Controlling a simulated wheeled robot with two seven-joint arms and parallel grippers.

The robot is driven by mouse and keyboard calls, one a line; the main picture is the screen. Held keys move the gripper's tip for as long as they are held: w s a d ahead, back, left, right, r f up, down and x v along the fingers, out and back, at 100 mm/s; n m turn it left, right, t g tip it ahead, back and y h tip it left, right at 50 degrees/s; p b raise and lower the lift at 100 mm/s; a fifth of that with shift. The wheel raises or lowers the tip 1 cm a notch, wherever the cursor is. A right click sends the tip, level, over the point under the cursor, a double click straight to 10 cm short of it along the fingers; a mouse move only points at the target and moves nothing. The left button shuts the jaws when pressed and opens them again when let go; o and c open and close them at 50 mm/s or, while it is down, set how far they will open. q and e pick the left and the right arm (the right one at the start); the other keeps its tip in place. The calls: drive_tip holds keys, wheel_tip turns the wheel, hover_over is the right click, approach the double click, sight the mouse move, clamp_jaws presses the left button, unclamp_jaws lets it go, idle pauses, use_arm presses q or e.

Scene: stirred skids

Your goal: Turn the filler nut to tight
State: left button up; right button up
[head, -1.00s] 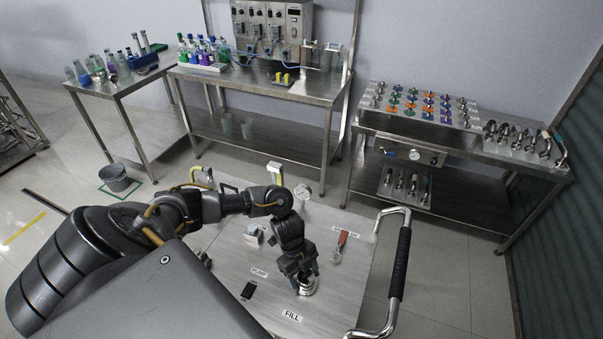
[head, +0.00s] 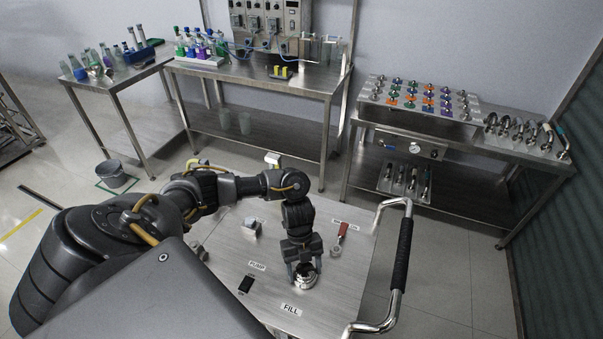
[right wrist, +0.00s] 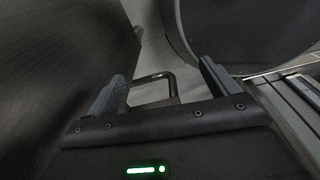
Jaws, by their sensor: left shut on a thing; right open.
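The filler nut (head: 304,279) is a shiny round metal piece on the steel cart top, just behind the FILL label (head: 291,309). My left gripper (head: 304,270) points down at it from above, with its fingers shut around the nut. The fingertips partly hide it, so its exact turn cannot be read. My right gripper (right wrist: 160,88) shows only in the right wrist view; its two fingers are wide apart with nothing between them.
The cart top (head: 335,215) also carries a black switch (head: 245,285), a PUMP label (head: 257,266), a red-handled valve (head: 342,232) and a grey block (head: 251,228). A cart handle (head: 402,262) rises at the right. Benches with glassware and fittings stand behind.

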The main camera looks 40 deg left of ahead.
use_arm(q)
drive_tip(key=shift+s+f+m, duration=0.1)
drive_tip(key=shift+m, duration=0.2)
idle(0.4)
drive_tip(key=o, duration=1)
drive_tip(key=v, duration=1.1)
drive_tip(key=shift+d, duration=0.1)
